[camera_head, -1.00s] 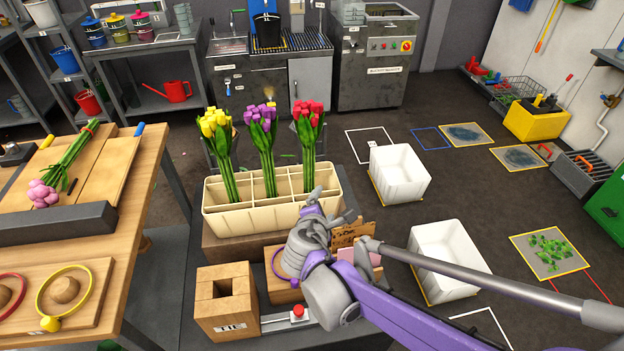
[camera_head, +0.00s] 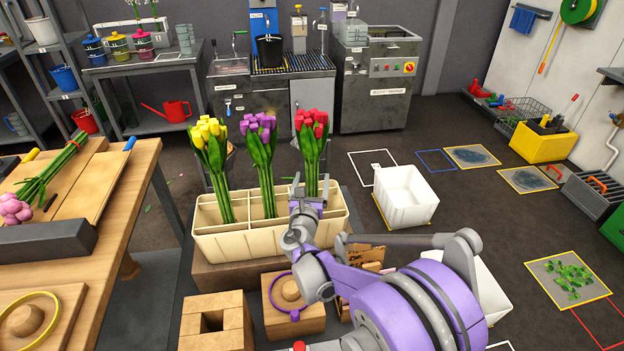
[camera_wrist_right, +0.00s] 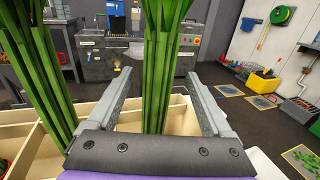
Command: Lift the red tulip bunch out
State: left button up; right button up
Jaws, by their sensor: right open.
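The red tulip bunch (camera_head: 311,134) stands upright in the right part of the cream divided crate (camera_head: 225,246). Its green stems (camera_wrist_right: 156,75) also show in the right wrist view, between the two finger tips of my right gripper. My right gripper (camera_head: 309,190) is open, with a finger on either side of the stems and a gap on both sides. The lower stems are partly hidden behind the gripper in the head view. My left gripper is not in view.
A yellow bunch (camera_head: 211,140) and a purple bunch (camera_head: 260,145) stand in the same crate to the left. The purple bunch is nearest. White bins (camera_head: 405,197) stand on the floor to the right. A wooden block (camera_head: 216,322) sits in front of the crate.

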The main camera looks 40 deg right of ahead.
jog(key=x, duration=0.5)
jog(key=shift+w+r+b, duration=0.1)
jog(key=shift+b, duration=0.25)
grip_shut()
